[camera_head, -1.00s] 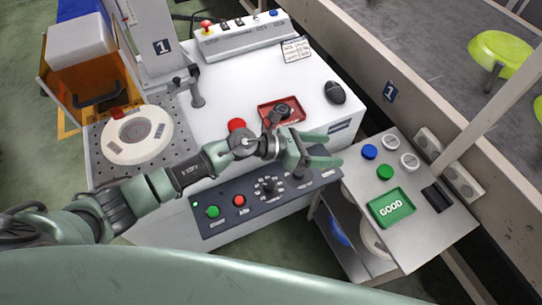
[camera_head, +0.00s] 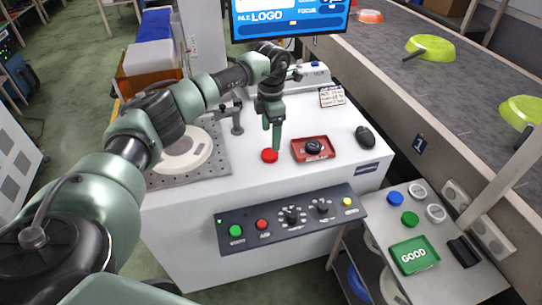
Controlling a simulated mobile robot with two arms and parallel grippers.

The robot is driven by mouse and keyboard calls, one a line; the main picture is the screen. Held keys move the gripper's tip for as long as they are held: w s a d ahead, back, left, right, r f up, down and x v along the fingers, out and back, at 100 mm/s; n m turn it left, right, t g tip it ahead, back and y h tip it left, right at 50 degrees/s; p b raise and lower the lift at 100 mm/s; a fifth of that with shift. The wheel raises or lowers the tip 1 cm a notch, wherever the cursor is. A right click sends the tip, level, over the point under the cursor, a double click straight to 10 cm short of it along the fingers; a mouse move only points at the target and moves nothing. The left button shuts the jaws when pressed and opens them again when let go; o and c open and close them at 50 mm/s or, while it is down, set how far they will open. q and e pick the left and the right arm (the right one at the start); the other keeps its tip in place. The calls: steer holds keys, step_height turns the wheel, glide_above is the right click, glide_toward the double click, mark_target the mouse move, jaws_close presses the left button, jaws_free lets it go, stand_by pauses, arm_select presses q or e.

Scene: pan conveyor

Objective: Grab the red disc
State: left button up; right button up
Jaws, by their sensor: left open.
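The red disc (camera_head: 268,156) lies flat on the white worktop, left of a red tray (camera_head: 326,149). My left gripper (camera_head: 275,146) points straight down, with its fingertips just above or beside the disc's right edge. I see its fingers nearly edge-on, and they are open. Nothing shows between them. Whether the fingertips touch the disc or straddle it cannot be told from this view. My right gripper is not in view.
The red tray holds a dark round piece. A black mouse (camera_head: 365,136) and a label card (camera_head: 332,96) lie on the worktop. A monitor (camera_head: 290,18) stands behind. A button panel (camera_head: 290,217) runs along the front. A green GOOD tray (camera_head: 414,256) sits on a side table at right.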

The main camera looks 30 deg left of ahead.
mark_target(270, 153)
arm_select(q)
steer(key=f, duration=0.2)
steer(key=f+p, duration=0.1)
steer(key=f, duration=0.4)
steer(key=shift+s+f, duration=0.1)
steer(key=shift+s, duration=0.15)
steer(key=c, duration=1.6)
steer(key=shift+o, duration=0.2)
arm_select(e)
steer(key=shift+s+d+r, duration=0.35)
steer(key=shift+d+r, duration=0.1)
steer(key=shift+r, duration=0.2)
arm_select(q)
steer(key=shift+r, duration=0.2)
